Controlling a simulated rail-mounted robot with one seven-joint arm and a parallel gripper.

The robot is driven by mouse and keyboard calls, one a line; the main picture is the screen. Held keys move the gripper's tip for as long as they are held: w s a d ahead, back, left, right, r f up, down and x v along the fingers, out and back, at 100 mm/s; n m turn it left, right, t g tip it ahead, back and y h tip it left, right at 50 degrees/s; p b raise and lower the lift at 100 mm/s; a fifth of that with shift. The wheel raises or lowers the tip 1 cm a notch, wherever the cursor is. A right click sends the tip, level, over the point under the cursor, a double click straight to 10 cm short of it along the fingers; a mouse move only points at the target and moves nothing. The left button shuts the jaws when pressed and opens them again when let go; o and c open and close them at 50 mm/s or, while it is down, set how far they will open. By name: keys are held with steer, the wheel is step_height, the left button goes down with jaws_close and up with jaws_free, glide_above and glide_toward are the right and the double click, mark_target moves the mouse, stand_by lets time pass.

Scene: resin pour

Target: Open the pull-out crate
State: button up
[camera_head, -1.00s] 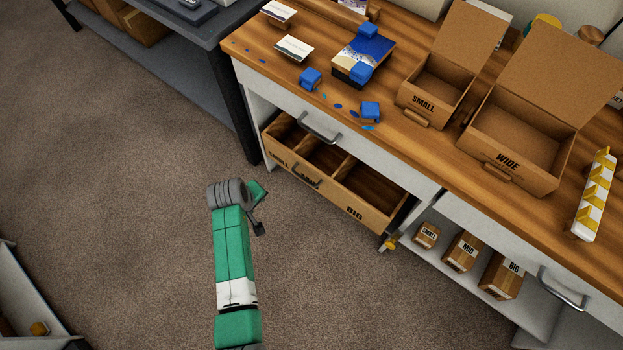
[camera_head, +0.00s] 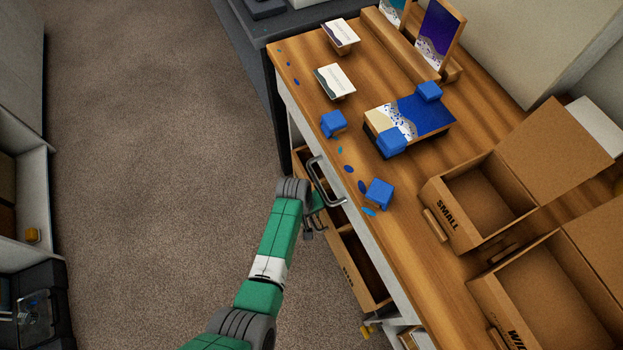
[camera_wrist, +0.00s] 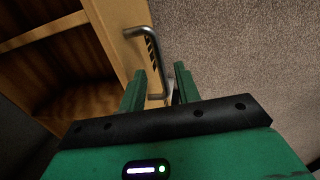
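The pull-out crate (camera_head: 361,281) is a brown wooden box with compartments, below the white drawer at the counter's front. Its inside shows partly; I cannot tell how far out it stands. In the wrist view, its front edge (camera_wrist: 120,45) carries a grey metal handle (camera_wrist: 157,45). My gripper (camera_wrist: 160,72) is open, with its two green fingers apart and the handle's bar running between them. I cannot tell whether either finger touches the bar. In the head view, my gripper (camera_head: 315,222) is at the crate's front, mostly hidden by my wrist.
The drawer handle (camera_head: 322,181) juts out just above my gripper. The counter (camera_head: 375,225) holds blue blocks, a blue-and-white box (camera_head: 409,121) and open cardboard boxes (camera_head: 478,205). Open carpet (camera_head: 150,130) lies left of the crate. A shelf unit (camera_head: 38,205) stands at the far left.

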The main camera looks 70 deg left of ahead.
step_height(320, 180, down, 2)
steer(key=shift+w+f+b, duration=0.1)
steer(key=shift+w+b, duration=0.05)
steer(key=shift+b, duration=0.2)
jaws_close()
